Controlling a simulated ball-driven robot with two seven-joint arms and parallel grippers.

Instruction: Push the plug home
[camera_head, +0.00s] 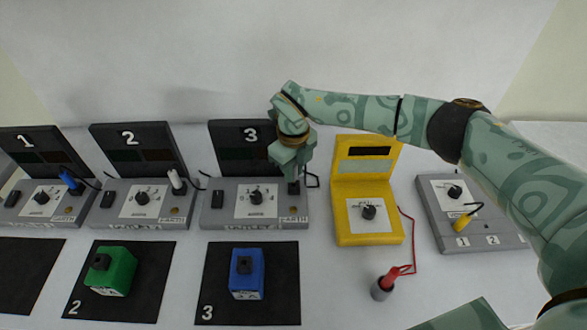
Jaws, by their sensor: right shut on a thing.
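My right gripper (291,176) reaches down over the right side of station 3's grey chassis (226,220). It is shut on a black plug (293,188), of which only the lower end shows below the fingers. The plug is at the chassis top, above the EARTH label. I cannot tell how deep it sits in its socket, as the gripper covers most of it. My left gripper is not in view.
Stations 1 and 2 hold a blue plug (69,180) and a white plug (177,183). A yellow meter (345,222), a red probe (388,279) and a grey box (479,237) stand right. Green (111,271) and blue (246,283) blocks sit on front mats.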

